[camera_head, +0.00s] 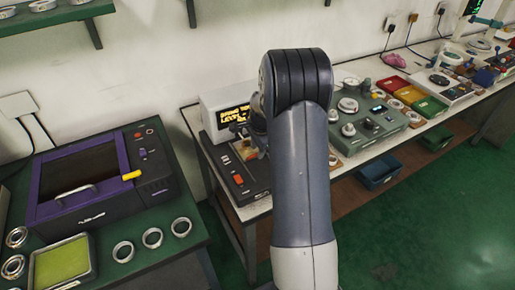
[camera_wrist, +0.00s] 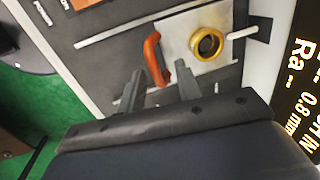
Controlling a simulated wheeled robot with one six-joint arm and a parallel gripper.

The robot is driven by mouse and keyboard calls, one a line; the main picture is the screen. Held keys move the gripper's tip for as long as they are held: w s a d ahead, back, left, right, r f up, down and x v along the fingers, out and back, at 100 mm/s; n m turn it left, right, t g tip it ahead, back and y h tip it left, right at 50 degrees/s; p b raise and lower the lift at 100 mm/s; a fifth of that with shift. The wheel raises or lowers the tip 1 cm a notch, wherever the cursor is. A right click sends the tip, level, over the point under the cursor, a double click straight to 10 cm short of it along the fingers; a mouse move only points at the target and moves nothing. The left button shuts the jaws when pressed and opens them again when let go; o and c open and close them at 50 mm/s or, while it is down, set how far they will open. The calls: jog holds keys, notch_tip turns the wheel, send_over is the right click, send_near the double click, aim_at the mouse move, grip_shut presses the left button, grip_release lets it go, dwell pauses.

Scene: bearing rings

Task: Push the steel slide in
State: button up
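In the wrist view the steel slide (camera_wrist: 175,38) is a bright plate set in a dark panel. A brass-coloured ring (camera_wrist: 206,43) lies on it. A red-orange handle (camera_wrist: 152,55) stands at the slide's left side. My gripper (camera_wrist: 158,70) is open, with its two fingers apart at the handle's lower end. The handle shows between the fingers; I cannot tell whether they touch it. In the head view the black-topped device (camera_head: 222,172) with an orange button stands on the bench, partly hidden by my arm; I cannot make out the slide there.
A white display box (camera_head: 210,108) with yellow lettering stands behind the device. A green-grey fixture panel (camera_head: 385,138) and coloured bins (camera_head: 410,95) are to the right. A purple-framed machine (camera_head: 80,180) and loose rings (camera_head: 152,237) are on the left table. Green floor shows between the tables.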

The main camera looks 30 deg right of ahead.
notch_tip(320, 180, up, 10)
jog(key=s+b, duration=0.1)
jog(key=s, duration=0.1)
jog(key=shift+r, duration=0.25)
dwell(1.3)
